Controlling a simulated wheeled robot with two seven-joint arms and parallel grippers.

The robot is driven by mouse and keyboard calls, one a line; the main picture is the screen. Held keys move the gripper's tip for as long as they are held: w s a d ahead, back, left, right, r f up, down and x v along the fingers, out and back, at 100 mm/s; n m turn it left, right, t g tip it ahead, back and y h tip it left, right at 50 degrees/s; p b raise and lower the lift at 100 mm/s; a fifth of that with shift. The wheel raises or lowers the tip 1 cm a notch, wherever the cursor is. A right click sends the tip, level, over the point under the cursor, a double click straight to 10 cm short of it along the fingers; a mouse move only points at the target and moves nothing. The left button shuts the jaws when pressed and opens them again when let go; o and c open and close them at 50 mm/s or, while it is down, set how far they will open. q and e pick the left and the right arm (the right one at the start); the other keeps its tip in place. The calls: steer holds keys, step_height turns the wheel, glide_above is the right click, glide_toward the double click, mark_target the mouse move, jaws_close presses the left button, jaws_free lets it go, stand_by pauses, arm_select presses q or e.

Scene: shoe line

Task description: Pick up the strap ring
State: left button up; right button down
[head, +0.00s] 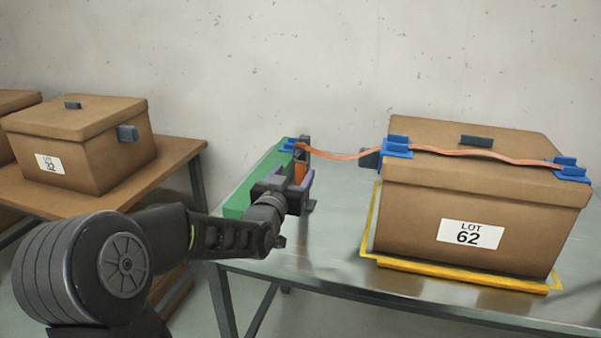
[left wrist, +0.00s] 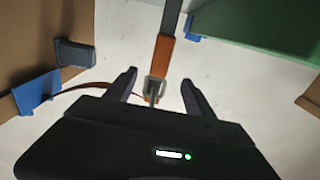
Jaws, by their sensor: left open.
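The orange strap (head: 340,156) runs from the top of the LOT 62 box (head: 480,190) left to a dark upright post (head: 304,148). An orange piece (head: 300,172) hangs by the post; it also shows in the left wrist view (left wrist: 161,58). At its end is a small grey ring (left wrist: 156,88), which I take for the strap ring. My left gripper (head: 291,180) is open, and the ring shows between its two fingers in the left wrist view (left wrist: 158,86). Contact cannot be told; the ring is hidden in the head view. My right gripper is out of view.
The box stands inside a yellow frame (head: 440,278) on a metal table (head: 330,262), with blue corner guards (head: 397,148) on its lid. A green block (head: 262,178) lies behind my left gripper. Another box (head: 85,145) stands on a brown table at left.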

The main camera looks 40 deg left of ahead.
mark_target(299, 167)
arm_select(q)
steer(key=x, duration=0.5)
steer(key=shift+w+d, duration=0.1)
steer(key=shift+c, duration=0.5)
jaws_close()
stand_by(0.4)
